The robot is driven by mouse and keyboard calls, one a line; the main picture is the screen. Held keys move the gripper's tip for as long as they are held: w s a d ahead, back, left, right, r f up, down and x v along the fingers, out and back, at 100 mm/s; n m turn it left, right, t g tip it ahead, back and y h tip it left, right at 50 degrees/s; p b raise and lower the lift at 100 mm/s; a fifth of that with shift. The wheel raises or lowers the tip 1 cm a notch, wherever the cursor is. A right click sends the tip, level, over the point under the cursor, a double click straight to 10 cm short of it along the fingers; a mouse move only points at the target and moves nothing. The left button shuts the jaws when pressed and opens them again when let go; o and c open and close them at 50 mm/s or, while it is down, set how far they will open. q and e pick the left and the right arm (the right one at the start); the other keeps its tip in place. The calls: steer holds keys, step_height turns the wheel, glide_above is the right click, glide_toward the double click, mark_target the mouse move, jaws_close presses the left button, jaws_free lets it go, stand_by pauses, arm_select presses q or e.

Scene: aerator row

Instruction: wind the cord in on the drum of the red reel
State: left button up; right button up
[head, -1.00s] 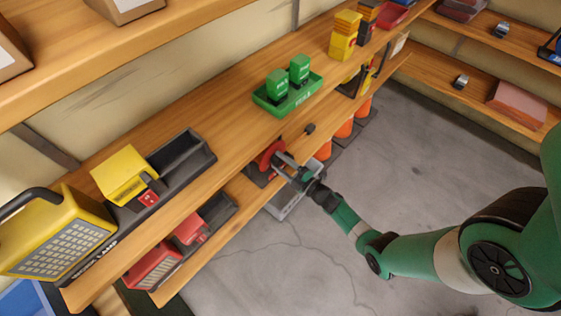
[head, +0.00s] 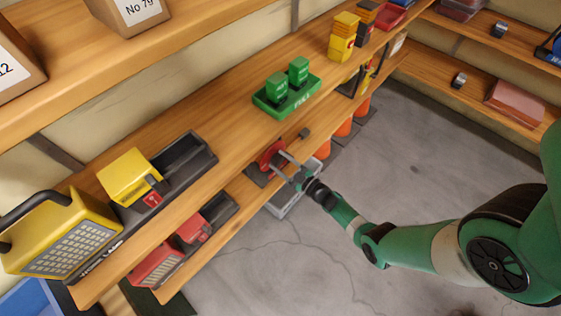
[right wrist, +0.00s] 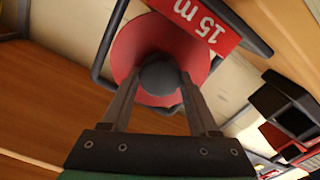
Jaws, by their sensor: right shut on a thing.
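The red reel (head: 269,152) stands at the front of the shelf, in a dark frame. In the right wrist view its red disc (right wrist: 132,48) faces me, beside a red "15 m" label (right wrist: 203,18). My right gripper (head: 281,160) reaches it from the front right. In the right wrist view its two fingers (right wrist: 158,82) are shut on a dark round knob (right wrist: 160,77) in front of the disc. I cannot make out the cord or how much is on the drum. My left gripper is not in view.
A green tray (head: 287,106) with two green boxes stands on the shelf above. A yellow lamp (head: 60,235) and red items are at the left. Orange cones (head: 344,128) stand right of the reel. A grey bin (head: 292,197) is below; open floor lies in front.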

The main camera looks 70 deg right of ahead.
stand_by(0.5)
steer(key=o, duration=1.4)
steer(key=shift+s+a+r+p, duration=0.1)
steer(key=shift+s+p, duration=0.2)
steer(key=shift+s, duration=0.2)
steer(key=p+v, duration=0.3)
steer(key=v, duration=0.7)
steer(key=shift+s+a, duration=0.2)
steer(key=shift+s, duration=0.05)
